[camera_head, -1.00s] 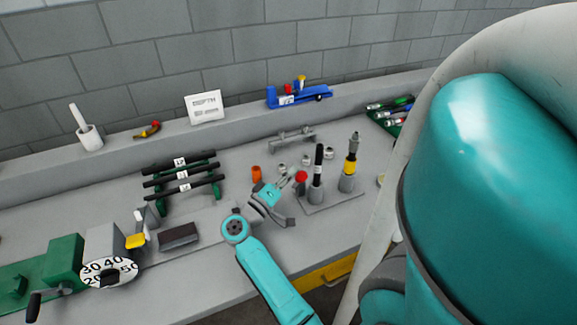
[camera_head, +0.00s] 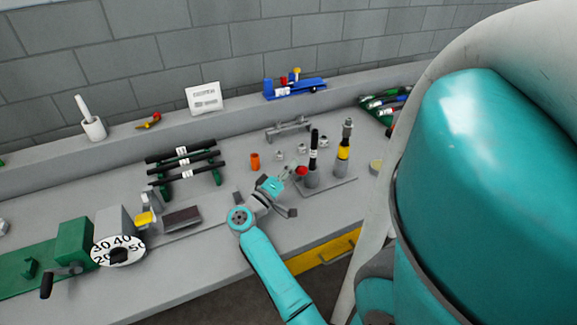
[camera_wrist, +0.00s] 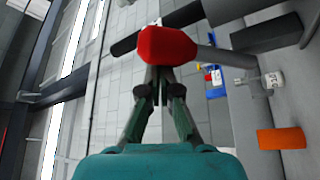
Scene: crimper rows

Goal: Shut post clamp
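Two posts stand on a grey plate (camera_head: 330,190) at the right of the bench: one with a black rod (camera_head: 313,150), one with a yellow band (camera_head: 343,152). A red knob (camera_head: 301,170) sits low on the left side of the black-rod post and fills the upper middle of the wrist view (camera_wrist: 167,45). A grey bar (camera_wrist: 220,56) runs from behind the knob. My gripper (camera_head: 287,172) is just left of the knob. In the wrist view its fingers (camera_wrist: 158,75) are drawn together, tips at the knob's lower edge; whether they touch it is unclear.
An orange cylinder (camera_head: 254,161) and small metal parts (camera_head: 278,154) lie behind my gripper. A metal bracket (camera_head: 288,128) stands at the back. A black-bar rack (camera_head: 185,165) and green crank device (camera_head: 75,242) are left. A yellow drawer (camera_head: 325,249) is below the edge.

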